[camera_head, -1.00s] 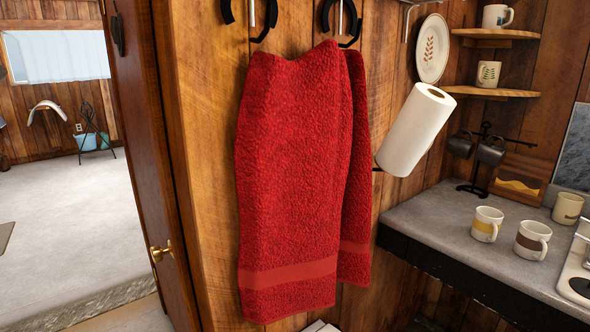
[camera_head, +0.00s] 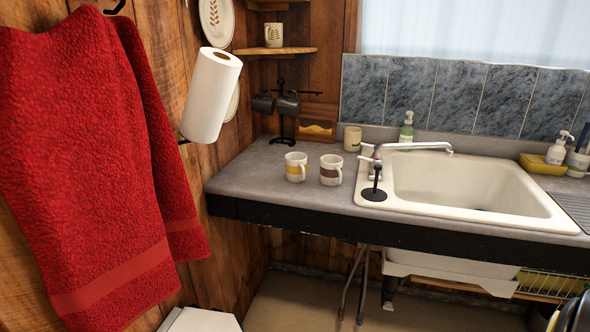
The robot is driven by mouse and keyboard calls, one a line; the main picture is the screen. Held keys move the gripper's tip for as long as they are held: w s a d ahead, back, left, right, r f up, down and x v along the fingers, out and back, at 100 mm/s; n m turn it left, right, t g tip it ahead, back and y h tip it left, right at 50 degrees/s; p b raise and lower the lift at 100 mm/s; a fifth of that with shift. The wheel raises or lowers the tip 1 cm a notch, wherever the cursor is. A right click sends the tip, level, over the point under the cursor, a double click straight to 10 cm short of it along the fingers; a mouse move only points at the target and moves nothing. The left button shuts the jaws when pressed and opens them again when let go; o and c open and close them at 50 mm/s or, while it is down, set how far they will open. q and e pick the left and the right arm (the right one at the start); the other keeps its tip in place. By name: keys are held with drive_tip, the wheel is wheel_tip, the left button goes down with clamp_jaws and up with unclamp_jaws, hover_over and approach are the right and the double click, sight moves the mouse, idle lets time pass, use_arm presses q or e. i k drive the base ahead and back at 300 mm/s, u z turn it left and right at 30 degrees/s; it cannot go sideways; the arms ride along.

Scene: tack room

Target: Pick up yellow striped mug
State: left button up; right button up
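The yellow striped mug (camera_head: 295,167) is white with a yellow band.
A black mug tree (camera_head: 283,115) and a plain cream mug (camera_head: 352,138) stand behind. A white sink (camera_head: 470,185) with a faucet (camera_head: 415,147) lies to the right. A red towel (camera_head: 95,150) and a paper roll (camera_head: 211,95) hang at left. The counter's front left is clear.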

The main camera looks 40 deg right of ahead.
sight(296, 162)
drive_tip(key=z, duration=0.2)
drive_tip(key=k, duration=0.3)
drive_tip(key=z, duration=1.05)
drive_tip(key=k, duration=1.05)
drive_tip(key=z, duration=1.05)
drive_tip(key=i, duration=1.6)
drive_tip(key=u, duration=1.1)
drive_tip(key=i, duration=1.05)
drive_tip(key=u, duration=1.05)
